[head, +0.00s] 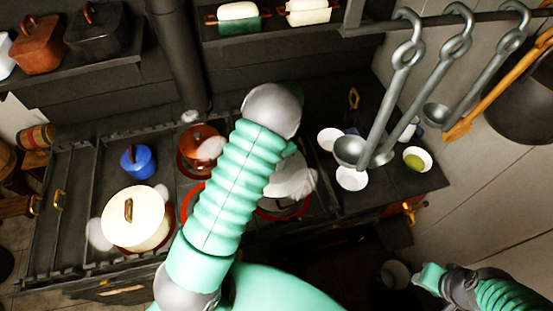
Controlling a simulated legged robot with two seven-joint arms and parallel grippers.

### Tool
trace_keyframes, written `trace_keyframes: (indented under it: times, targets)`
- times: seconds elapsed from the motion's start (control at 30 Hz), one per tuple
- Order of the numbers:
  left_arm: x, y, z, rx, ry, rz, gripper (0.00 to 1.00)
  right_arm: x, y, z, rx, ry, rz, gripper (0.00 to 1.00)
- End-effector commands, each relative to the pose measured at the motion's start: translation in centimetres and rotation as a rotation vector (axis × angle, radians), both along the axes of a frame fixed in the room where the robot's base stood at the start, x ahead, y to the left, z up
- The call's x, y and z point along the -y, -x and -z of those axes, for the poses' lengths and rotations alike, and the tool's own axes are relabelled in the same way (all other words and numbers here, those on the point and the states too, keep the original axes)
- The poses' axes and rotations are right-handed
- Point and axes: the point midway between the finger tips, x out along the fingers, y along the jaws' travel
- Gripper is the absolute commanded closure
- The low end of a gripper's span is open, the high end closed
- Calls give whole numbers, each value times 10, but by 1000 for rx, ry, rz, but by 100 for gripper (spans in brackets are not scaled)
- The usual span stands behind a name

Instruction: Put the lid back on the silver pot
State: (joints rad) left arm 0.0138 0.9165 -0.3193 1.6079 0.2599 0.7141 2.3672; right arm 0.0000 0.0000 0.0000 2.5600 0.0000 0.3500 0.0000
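A silver-grey pot (286,204) stands on the stove over a red ring, right of my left arm, which covers part of it. A pale grey rounded shape (292,176) shows at the pot; I cannot tell whether it is the lid, the pot's wall or steam. No separate lid can be made out. My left arm rises from the bottom middle and bends at a grey joint above the stove; its gripper is hidden behind the arm. My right gripper (428,277) is low at the right, away from the stove, its fingers too small to judge.
A cream pot (138,218), a blue pot (138,162) and a copper pot (200,145) stand on the stove at left. White bowls (352,178) sit at right, one holding something green (414,160). Ladles (390,90) hang from a rail above them.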

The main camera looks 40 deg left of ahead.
Motion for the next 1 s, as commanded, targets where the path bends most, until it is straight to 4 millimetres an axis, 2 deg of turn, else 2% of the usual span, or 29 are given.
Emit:
trace_keyframes:
  times: [0.17, 0.2, 0.37, 0.6, 0.77, 1.0]
  targets:
    - [0, 0, 0, 0, 0, 0, 100, 0, 0, 0, 0, 0, 0, 64]
    - [0, 0, 0, 0, 0, 0, 68, 0, 0, 0, 0, 0, 0, 64]
    - [0, 0, 0, 0, 0, 0, 47, 0, 0, 0, 0, 0, 0, 64]
    - [0, 0, 0, 0, 0, 0, 45, 0, 0, 0, 0, 0, 0, 64]
    - [0, 0, 0, 0, 0, 0, 25, 0, 0, 0, 0, 0, 0, 64]
    - [0, 0, 0, 0, 0, 0, 25, 0, 0, 0, 0, 0, 0, 64]
